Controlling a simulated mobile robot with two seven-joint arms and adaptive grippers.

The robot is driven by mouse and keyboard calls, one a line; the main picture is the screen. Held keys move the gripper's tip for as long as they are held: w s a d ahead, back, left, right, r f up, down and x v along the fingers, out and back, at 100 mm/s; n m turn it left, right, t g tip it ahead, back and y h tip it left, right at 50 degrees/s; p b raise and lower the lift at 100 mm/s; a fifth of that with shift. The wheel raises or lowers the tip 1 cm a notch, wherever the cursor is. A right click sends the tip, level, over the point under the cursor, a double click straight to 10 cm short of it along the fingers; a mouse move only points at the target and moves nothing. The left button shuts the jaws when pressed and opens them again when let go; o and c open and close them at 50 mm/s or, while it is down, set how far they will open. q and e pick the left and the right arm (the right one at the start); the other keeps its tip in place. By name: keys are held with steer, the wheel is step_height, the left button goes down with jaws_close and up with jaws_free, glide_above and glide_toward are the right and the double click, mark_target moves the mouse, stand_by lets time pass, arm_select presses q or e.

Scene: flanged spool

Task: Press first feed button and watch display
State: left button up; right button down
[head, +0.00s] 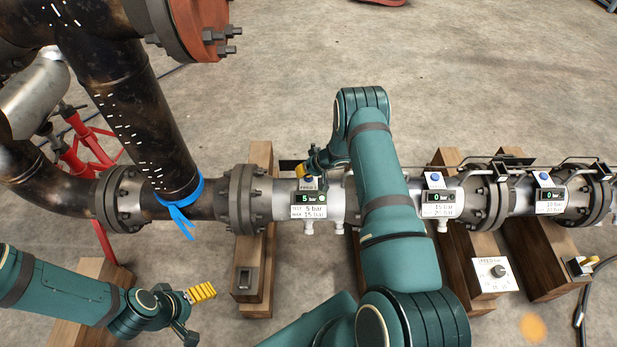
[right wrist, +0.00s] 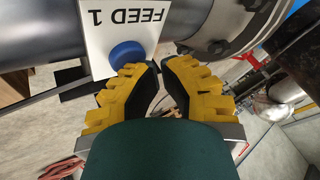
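The first feed button is a blue round cap (right wrist: 127,54) beside a white plate marked FEED 1 (right wrist: 128,20) in the right wrist view. My right gripper (right wrist: 159,66) has its yellow fingertips close together, with nothing seen between them. Its tips are just beside the button; I cannot tell whether they touch it. In the head view the right gripper (head: 304,167) is right above the first feed unit and partly covers its button. The first display (head: 310,199) reads 5 bar, with a label (head: 309,212) below. My left gripper (head: 201,292) is low at the left, away from the units; its fingers overlap.
Two more feed units with blue buttons (head: 435,177) (head: 543,176) stand along the pipe to the right, their displays reading 0. A white knob box (head: 493,274) sits on a wooden beam. A dark vertical pipe (head: 130,120) with blue tape rises at the left.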

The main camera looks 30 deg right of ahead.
mark_target(304, 177)
steer(key=shift+f, duration=0.2)
steer(key=shift+r, duration=0.1)
stand_by(0.4)
steer(key=shift+r+p, duration=0.6)
steer(key=shift+r, duration=0.25)
steer(key=shift+r, duration=0.1)
steer(key=shift+r+p, duration=2)
steer(key=shift+r, duration=0.45)
steer(key=shift+f, duration=0.1)
